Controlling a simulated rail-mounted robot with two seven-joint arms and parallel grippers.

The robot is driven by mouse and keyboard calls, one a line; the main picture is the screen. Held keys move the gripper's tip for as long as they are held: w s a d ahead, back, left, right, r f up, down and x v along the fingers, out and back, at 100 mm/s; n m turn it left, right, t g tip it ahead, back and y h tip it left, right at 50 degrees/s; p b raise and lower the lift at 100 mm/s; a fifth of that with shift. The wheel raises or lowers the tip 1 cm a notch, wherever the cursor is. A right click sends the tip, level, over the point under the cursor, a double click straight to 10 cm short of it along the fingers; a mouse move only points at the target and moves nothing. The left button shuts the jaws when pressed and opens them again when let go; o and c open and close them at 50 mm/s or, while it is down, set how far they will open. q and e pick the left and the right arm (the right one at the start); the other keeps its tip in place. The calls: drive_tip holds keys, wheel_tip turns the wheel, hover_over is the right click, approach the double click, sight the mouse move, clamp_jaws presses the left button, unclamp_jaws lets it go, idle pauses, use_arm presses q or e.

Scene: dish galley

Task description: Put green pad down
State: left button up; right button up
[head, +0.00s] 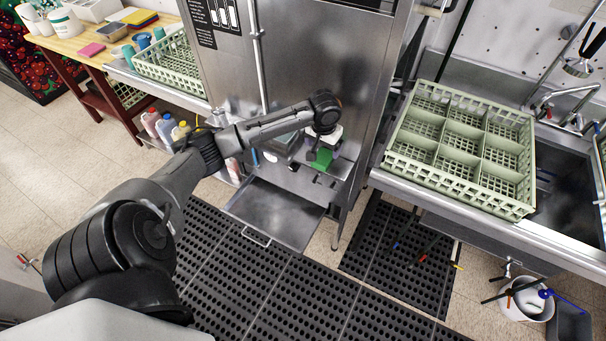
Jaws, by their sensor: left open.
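The green pad (321,158) shows small, low at the front of the steel dish machine, by a narrow ledge. My left arm reaches across from the left, and its gripper (323,146) is just above the pad, pointing down. The jaws are open; the fingers are too small to tell whether they still touch the pad. The pad's underside is hidden, so I cannot tell whether it rests fully on the ledge. My right gripper is not in view.
The steel dish machine (290,55) stands close behind my left gripper. A pale green compartment rack (455,155) sits on the counter at right, beside the sink (565,190). An open steel panel (275,212) lies low above the black floor mat (215,285). A wooden table (75,42) holds items at left.

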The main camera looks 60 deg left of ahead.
use_arm(q)
drive_tip(key=s+d+f+m, duration=0.2)
drive_tip(key=s+d+f, duration=0.2)
drive_tip(key=d, duration=0.3)
drive_tip(key=s+d+f+m+h, duration=0.1)
drive_tip(key=s+d+f+m, duration=0.1)
drive_tip(key=s+d+f, duration=0.45)
drive_tip(key=s+d+f+m, duration=0.1)
drive_tip(key=d+f+m, duration=0.15)
drive_tip(key=d, duration=0.55)
drive_tip(key=s+d+r+m+t, duration=0.2)
drive_tip(key=s+d+r, duration=0.2)
drive_tip(key=s+d, duration=0.6)
drive_tip(key=s, duration=0.3)
drive_tip(key=shift+s+t, duration=0.3)
drive_tip(key=shift+s, duration=0.05)
drive_tip(key=shift+d+r, duration=0.1)
wheel_tip(320, 180, up, 13)
drive_tip(key=p, duration=1.3)
drive_tip(key=shift+r, duration=0.2)
drive_tip(key=shift+f, duration=0.15)
